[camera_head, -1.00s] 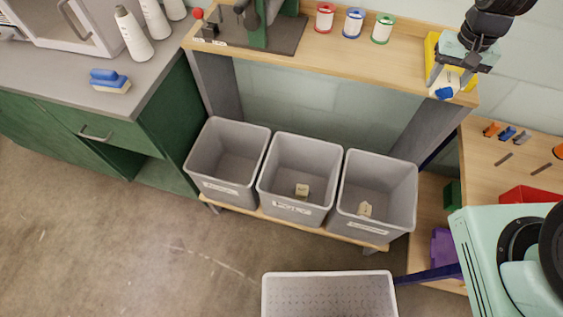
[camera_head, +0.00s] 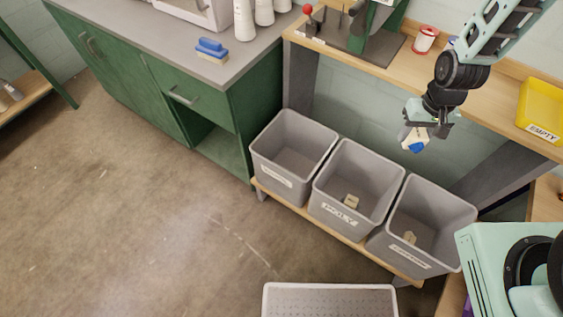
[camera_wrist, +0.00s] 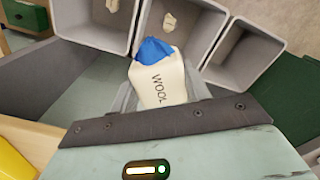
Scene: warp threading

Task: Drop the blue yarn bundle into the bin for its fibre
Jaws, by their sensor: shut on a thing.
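My gripper (camera_head: 425,130) is shut on the blue yarn bundle (camera_head: 416,146), which has a cream wrap. In the wrist view the bundle's blue end (camera_wrist: 152,50) shows, and its wrap reads WOOL. My gripper holds it in the air, above and behind the bins. Three grey bins stand in a row: a left bin (camera_head: 268,170), a middle bin (camera_head: 325,200) and a right bin (camera_head: 385,238). Each has a white label too small to read surely. The left bin looks empty. The middle and right bins each hold a small cream piece.
A wooden bench (camera_head: 480,95) runs behind the bins, with a yellow tray (camera_head: 545,108) marked EMPTY and a red spool (camera_head: 425,40). A green cabinet (camera_head: 190,110) stands left of the bins, with a blue brush (camera_head: 211,50) on top.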

